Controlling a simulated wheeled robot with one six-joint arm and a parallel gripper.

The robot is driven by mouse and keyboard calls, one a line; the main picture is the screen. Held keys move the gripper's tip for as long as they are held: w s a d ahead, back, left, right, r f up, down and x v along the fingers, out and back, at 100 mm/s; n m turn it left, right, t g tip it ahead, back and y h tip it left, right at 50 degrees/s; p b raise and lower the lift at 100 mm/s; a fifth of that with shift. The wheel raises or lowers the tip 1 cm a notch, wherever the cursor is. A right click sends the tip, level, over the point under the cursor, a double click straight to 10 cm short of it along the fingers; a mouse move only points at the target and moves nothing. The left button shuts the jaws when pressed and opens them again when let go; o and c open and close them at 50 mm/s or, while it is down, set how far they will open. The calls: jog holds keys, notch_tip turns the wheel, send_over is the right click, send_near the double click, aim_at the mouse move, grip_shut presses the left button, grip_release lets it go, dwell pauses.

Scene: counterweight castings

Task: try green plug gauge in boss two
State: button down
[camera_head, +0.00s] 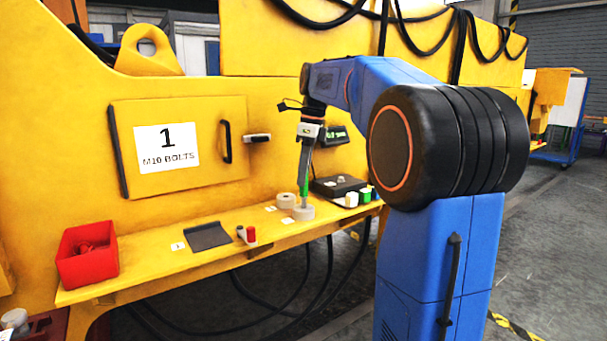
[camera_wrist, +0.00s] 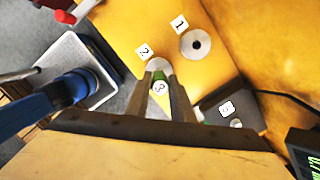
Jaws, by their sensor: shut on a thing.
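My gripper (camera_head: 304,180) is shut on the green plug gauge (camera_head: 304,189) and holds it upright, pointing down. In the wrist view the gauge (camera_wrist: 158,76) shows between my fingers (camera_wrist: 160,87), with a tag marked 3 on it. Boss two (camera_wrist: 158,64), a pale round ring by the card marked 2, lies directly beyond the gauge and is partly hidden. In the head view the gauge's lower end meets the top of this boss (camera_head: 303,213); I cannot tell whether it is in the bore. Boss one (camera_wrist: 195,43), with a dark open bore, stands beside it.
A red-ended piece (camera_head: 251,235), a grey mat (camera_head: 208,236) and a red bin (camera_head: 87,255) lie left. A digital readout (camera_head: 334,136) is behind. The yellow shelf's front edge is close.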

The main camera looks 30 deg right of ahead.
jog(key=shift+f, duration=0.75)
dwell(1.3)
jog(key=c, duration=1.5)
grip_release()
jog(key=shift+o, duration=0.2)
jog(key=shift+r, duration=0.15)
notch_tip(320, 180, up, 17)
jog(key=s+d, duration=0.1)
jog(key=d, duration=0.1)
jog(key=shift+s, duration=0.4)
